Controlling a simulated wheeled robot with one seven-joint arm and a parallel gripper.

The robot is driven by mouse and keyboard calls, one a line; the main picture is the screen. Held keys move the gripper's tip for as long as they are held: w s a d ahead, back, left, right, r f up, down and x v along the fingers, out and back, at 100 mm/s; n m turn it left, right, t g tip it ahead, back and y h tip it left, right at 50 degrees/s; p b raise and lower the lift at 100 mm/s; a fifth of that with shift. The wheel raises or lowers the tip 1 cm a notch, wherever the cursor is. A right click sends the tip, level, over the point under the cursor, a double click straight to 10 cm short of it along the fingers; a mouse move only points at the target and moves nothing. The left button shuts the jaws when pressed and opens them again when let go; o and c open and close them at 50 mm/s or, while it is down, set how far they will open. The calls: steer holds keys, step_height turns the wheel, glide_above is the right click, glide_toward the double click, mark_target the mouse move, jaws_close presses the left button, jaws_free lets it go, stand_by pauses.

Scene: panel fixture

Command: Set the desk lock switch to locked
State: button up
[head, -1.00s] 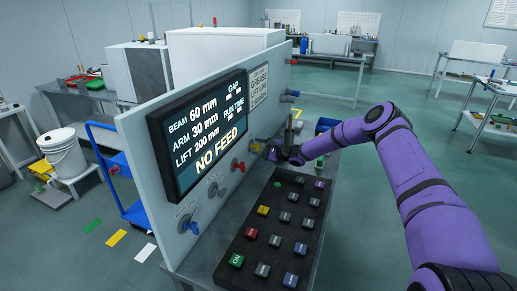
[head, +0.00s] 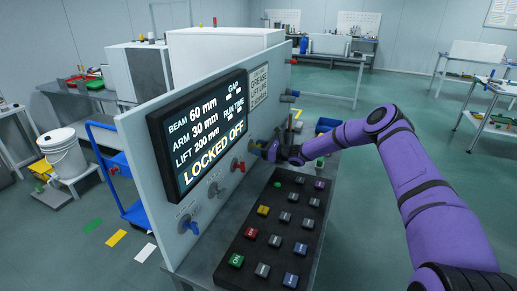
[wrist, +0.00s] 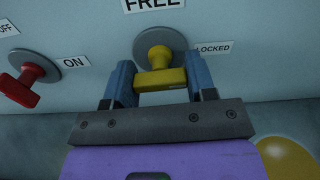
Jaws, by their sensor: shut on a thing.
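The lock switch is a yellow handle (wrist: 160,80) on a round grey plate (wrist: 158,42) in the wrist view. A FREE label (wrist: 152,4) is above the plate and a LOCKED label (wrist: 213,48) is to its right. The handle's bar lies crosswise, level in the picture. My gripper (wrist: 160,74) is shut on it, one blue finger at each end. In the head view my gripper (head: 272,150) is at the panel and mostly hides the switch. The display (head: 205,130) reads LOCKED OFF.
A red switch (wrist: 30,84) with OFF and ON labels is to the left in the wrist view. A grey switch (head: 214,190) and a blue switch (head: 189,226) are further along the panel. A button keypad (head: 277,225) lies below my arm.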

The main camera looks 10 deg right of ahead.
steer(key=shift+f+m, duration=0.1)
steer(key=shift+m, duration=0.4)
steer(key=o, duration=0.9)
steer(key=shift+o, duration=0.2)
steer(key=shift+d, duration=0.1)
steer(key=v, duration=1)
steer(key=shift+s+d, duration=0.25)
